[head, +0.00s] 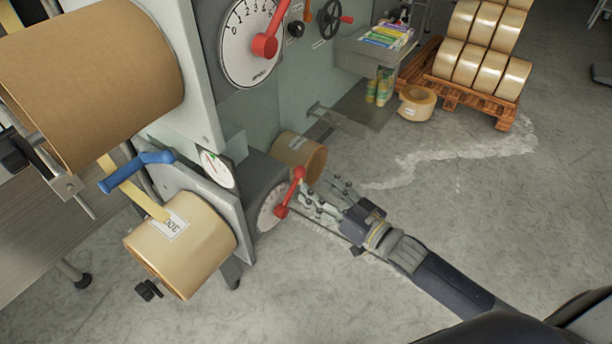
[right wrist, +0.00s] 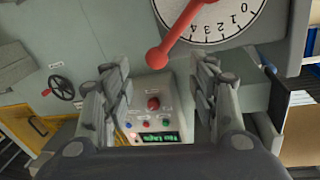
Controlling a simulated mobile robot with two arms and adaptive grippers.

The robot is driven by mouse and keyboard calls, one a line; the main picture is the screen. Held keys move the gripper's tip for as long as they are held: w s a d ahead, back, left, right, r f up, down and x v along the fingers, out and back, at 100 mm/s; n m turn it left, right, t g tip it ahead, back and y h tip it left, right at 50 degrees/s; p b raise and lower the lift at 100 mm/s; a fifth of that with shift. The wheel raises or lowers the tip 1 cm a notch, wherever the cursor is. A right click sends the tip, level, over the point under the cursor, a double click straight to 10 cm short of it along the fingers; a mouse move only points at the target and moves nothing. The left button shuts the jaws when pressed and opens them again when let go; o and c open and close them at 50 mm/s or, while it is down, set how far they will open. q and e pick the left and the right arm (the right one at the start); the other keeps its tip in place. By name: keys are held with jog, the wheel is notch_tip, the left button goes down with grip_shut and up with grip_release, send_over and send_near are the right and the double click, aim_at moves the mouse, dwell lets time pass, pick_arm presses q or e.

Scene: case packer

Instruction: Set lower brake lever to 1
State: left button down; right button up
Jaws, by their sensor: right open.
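The lower brake lever (head: 291,192) is a red bar with rounded ends on the small lower dial (head: 268,207) of the machine. My right gripper (head: 310,198) is just right of it in the head view, open, its fingers pointing at the lever and apparently empty. In the right wrist view, a red lever (right wrist: 181,34) reaches into the space ahead of the open fingers. Its dial (right wrist: 232,22) shows 0 to 4, and the lever crosses the scale just past the 4. I cannot tell whether a finger touches it. My left gripper is out of view.
The larger upper dial (head: 248,40) has its own red lever (head: 268,40). Tape rolls (head: 180,243) and a blue handle (head: 137,170) are on the left. A control box (right wrist: 154,107) shows between my fingers. Floor at right is clear up to a pallet (head: 460,90).

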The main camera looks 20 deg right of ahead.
aim_at(303, 176)
jog(key=shift+p+x, duration=0.3)
jog(key=shift+x, duration=2.25)
grip_shut()
